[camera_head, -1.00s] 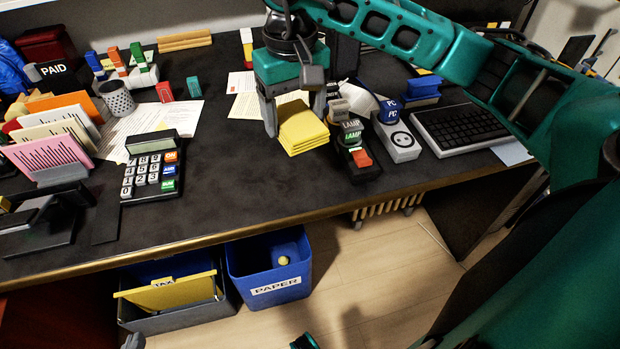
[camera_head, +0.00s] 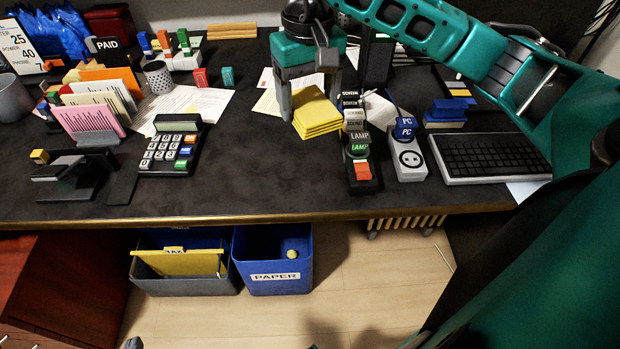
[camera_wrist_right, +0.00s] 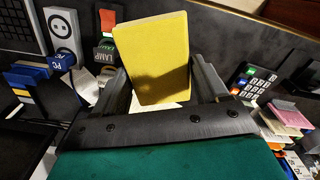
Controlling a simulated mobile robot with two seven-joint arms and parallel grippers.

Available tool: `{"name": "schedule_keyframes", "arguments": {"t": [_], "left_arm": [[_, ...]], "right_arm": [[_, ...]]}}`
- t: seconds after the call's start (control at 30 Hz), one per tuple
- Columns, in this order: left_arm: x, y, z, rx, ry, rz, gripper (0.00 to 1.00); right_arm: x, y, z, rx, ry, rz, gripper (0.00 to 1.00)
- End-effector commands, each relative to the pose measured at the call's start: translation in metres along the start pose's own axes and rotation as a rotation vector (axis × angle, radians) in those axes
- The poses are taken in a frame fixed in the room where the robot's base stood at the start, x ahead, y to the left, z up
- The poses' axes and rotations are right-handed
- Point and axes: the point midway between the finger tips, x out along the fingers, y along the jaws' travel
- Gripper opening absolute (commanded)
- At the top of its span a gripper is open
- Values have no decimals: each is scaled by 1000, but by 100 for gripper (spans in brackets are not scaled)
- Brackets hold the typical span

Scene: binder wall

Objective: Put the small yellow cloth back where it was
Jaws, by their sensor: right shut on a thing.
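The small yellow cloth (camera_head: 318,114) is a folded, layered square at the middle of the dark desk in the head view. My right gripper (camera_head: 309,104) comes down over it, with one finger at its left side and the other partly hidden behind it. In the right wrist view the cloth (camera_wrist_right: 152,58) sits between both fingers, and the gripper is shut on it. I cannot tell whether its underside touches the desk. Only a small grey tip of what seems my left gripper (camera_head: 133,343) shows at the bottom edge; its jaws are hidden.
A power strip with labelled plugs (camera_head: 358,150) stands close right of the cloth, beside a white socket block (camera_head: 408,158) and keyboard (camera_head: 488,156). A calculator (camera_head: 171,146) and card rack (camera_head: 90,120) are left. Bare desk (camera_head: 255,175) lies between. A blue paper bin (camera_head: 273,282) stands below.

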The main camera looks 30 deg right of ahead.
Motion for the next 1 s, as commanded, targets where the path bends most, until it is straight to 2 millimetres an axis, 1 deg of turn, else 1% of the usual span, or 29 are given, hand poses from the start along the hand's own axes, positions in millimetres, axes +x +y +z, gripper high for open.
{"name": "schedule_keyframes", "arguments": {"t": [0.07, 0.13, 0.23, 0.43, 0.6, 0.7, 0.8, 1.0], "left_arm": [[0, -1, 0, 0, -1, -2, 0], [0, -1, 1, 1, -2, -3, 0], [1, -2, 3, 0, -4, -3, 0], [3, -1, 7, -1, -12, -3, 0], [4, 0, 6, -3, -9, 0, 0], [4, 1, 5, -4, -6, 3, 0], [5, 2, 4, -5, -5, 6, 0], [6, 3, 4, -5, -3, 7, 0]], "right_arm": [[-1, 1, 0, 3, 0, 1, 45], [2, 2, 0, 4, -2, 1, 45], [18, 2, 0, 5, -5, 2, 45], [71, 2, 1, 5, -7, 2, 45], [116, 2, 1, 5, -6, 1, 45], [137, 2, 1, 5, -5, 0, 45], [150, 2, 0, 4, -2, 0, 45], [162, 2, 0, 4, 0, 0, 45]]}}
